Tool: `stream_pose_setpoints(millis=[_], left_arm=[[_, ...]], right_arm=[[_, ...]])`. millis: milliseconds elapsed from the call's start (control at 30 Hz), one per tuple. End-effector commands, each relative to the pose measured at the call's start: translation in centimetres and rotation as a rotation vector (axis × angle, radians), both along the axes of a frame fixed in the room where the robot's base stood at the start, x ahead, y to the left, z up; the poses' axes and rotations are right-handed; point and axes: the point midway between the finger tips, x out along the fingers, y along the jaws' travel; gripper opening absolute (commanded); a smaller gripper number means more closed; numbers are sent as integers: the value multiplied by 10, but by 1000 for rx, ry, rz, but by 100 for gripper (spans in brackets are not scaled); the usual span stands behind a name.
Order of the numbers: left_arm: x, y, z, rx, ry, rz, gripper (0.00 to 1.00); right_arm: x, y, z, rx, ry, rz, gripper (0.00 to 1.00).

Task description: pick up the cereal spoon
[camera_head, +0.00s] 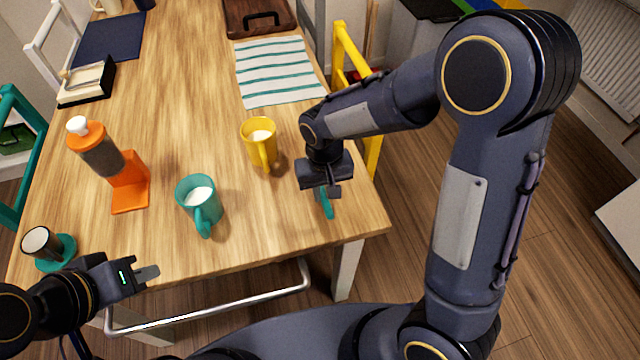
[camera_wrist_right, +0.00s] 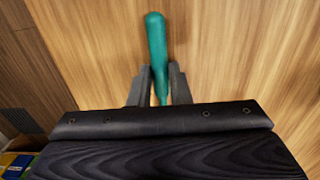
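The teal cereal spoon (camera_head: 325,203) is at the table's right front corner, under my right gripper (camera_head: 332,190). In the right wrist view its teal shaft (camera_wrist_right: 157,48) runs between the two fingers of my right gripper (camera_wrist_right: 160,82). The fingers sit against both sides of the shaft, apparently shut on it. Its lower end is hidden behind the gripper body. Whether the spoon still touches the table is not clear. My left gripper (camera_head: 146,276) is empty at the table's front left edge; its finger gap is not clear.
A yellow mug (camera_head: 257,150) and a teal mug (camera_head: 190,205) stand left of the spoon. A striped cloth (camera_head: 278,75) lies behind. A yellow chair (camera_head: 372,150) stands at the right.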

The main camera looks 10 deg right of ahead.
Motion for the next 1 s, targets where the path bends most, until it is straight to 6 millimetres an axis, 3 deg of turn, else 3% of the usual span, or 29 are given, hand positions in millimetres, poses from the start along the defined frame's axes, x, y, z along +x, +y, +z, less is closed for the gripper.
stream_pose_setpoints(millis=[133, 567, 767, 1000], left_arm=[[0, 0, 0, 0, 0, 0, 0], [0, 0, 2, 0, 0, 0, 0], [0, 0, 6, 0, 0, 0, 0], [0, 0, 12, 0, 0, 0, 0]], right_arm=[[0, 0, 0, 0, 0, 0, 0], [1, 0, 9, 1, -3, 0, 0], [-2, 3, 38, 2, -4, 3, 0], [-34, 35, 92, 4, -7, 7, 0]])
